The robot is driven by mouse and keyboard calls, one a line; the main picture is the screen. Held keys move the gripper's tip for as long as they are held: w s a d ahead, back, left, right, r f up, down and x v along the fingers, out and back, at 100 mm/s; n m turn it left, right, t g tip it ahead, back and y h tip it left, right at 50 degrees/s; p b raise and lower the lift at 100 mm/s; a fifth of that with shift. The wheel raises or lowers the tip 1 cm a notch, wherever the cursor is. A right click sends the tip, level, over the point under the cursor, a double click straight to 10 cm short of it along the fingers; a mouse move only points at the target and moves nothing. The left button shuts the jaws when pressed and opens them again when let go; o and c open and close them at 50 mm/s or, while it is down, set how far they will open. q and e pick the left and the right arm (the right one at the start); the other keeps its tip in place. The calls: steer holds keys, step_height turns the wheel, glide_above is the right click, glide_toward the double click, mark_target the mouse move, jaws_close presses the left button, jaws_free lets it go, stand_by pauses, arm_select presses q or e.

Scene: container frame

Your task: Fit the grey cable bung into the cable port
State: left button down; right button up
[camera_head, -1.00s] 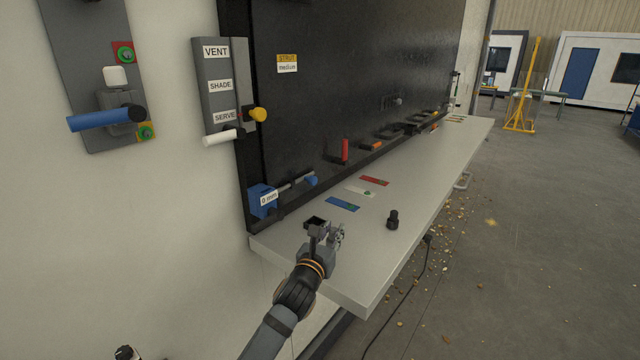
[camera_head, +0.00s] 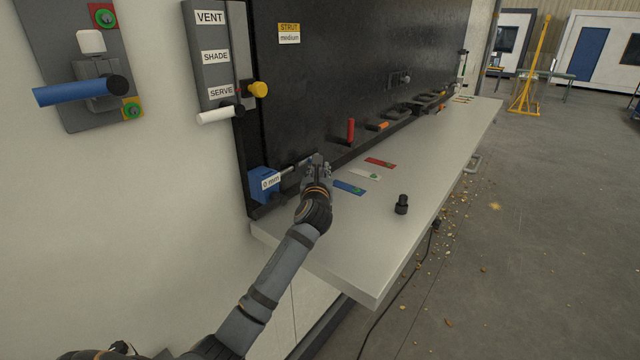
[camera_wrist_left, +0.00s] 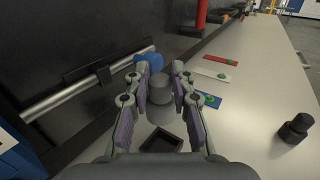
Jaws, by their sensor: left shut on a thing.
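My left gripper (camera_wrist_left: 162,88) is shut on the grey cable bung (camera_wrist_left: 159,91), a short stepped grey cylinder between its fingers in the left wrist view. In the head view my left gripper (camera_head: 318,172) is above the near end of the shelf, in front of the black panel, and the bung cannot be made out there. A small dark fitting (camera_head: 400,79) sits on the panel farther along; I cannot tell whether it is the cable port. My right gripper is not in view.
A rod with a blue knob (camera_wrist_left: 148,55) lies close left of the gripper. A black square holder (camera_wrist_left: 162,141) shows below the fingers. A black knobbed piece (camera_head: 401,204) stands on the light shelf (camera_head: 340,250). Coloured cards and a red upright handle (camera_head: 350,130) are beyond.

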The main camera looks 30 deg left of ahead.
arm_select(q)
steer(key=shift+f, duration=0.55)
steer(key=shift+r, duration=0.1)
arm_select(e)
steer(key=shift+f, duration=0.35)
arm_select(q)
steer(key=shift+s+d+r+p, duration=0.1)
steer(key=shift+r+p, duration=0.05)
steer(key=shift+p, duration=0.35)
step_height(320, 180, down, 2)
steer(key=shift+s+f+b, duration=0.1)
steer(key=shift+f+b, duration=0.05)
steer(key=shift+b, duration=0.35)
steer(key=shift+f+b, duration=0.75)
steer(key=shift+f, duration=0.9)
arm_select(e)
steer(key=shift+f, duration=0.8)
arm_select(q)
steer(key=shift+r+p, duration=0.1)
steer(key=shift+p, duration=0.8)
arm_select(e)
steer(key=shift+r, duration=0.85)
arm_select(q)
steer(key=shift+f+b, duration=0.75)
steer(key=shift+f, duration=0.95)
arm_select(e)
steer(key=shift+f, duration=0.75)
